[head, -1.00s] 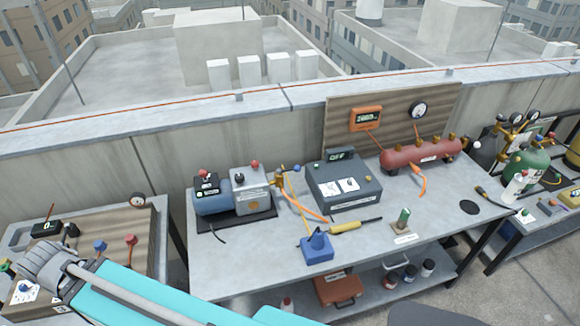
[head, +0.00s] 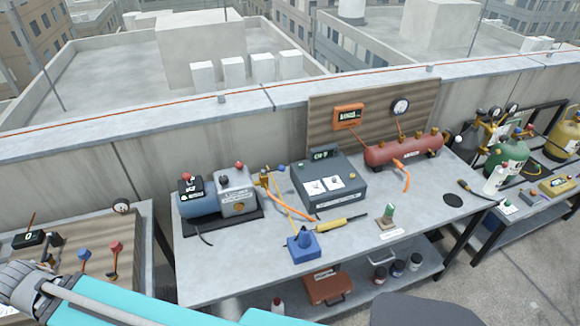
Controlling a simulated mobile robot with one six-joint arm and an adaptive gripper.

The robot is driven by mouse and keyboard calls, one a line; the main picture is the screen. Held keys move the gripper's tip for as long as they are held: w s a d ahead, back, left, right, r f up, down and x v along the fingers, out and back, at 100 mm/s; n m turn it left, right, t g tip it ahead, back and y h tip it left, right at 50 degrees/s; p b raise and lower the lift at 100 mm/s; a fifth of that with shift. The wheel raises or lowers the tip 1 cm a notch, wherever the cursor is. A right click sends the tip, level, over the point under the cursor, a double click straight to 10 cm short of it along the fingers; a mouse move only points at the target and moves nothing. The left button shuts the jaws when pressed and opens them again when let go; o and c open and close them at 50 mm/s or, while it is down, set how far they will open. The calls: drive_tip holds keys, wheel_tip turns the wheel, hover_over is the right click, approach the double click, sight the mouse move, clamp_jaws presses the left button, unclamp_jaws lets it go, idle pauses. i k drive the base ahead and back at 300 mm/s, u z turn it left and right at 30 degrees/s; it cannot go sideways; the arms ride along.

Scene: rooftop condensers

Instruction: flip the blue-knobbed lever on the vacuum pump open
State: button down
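The vacuum pump (head: 205,203), a blue motor joined to a grey housing, sits on a dark base at the left of the middle bench. A small blue knob (head: 281,168) shows just right of the pump, by brass fittings and a yellow rod. The lever's exact position is too small to tell. Red knobs sit on top of the pump. My teal arm crosses the lower left of the head view, well in front of and below the pump.
Right of the pump stand a dark grey box (head: 330,183) with a display and a red tank (head: 403,150). In front lie a blue block (head: 303,246) and a yellow-handled tool (head: 340,223). A left bench (head: 140,246) holds red and blue knobs. The middle bench's front left is clear.

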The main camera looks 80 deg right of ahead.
sight(281, 168)
drive_tip(key=z, duration=0.05)
drive_tip(key=k, duration=2.1)
drive_tip(key=z, duration=1.35)
drive_tip(key=i, duration=0.95)
drive_tip(key=z, duration=0.05)
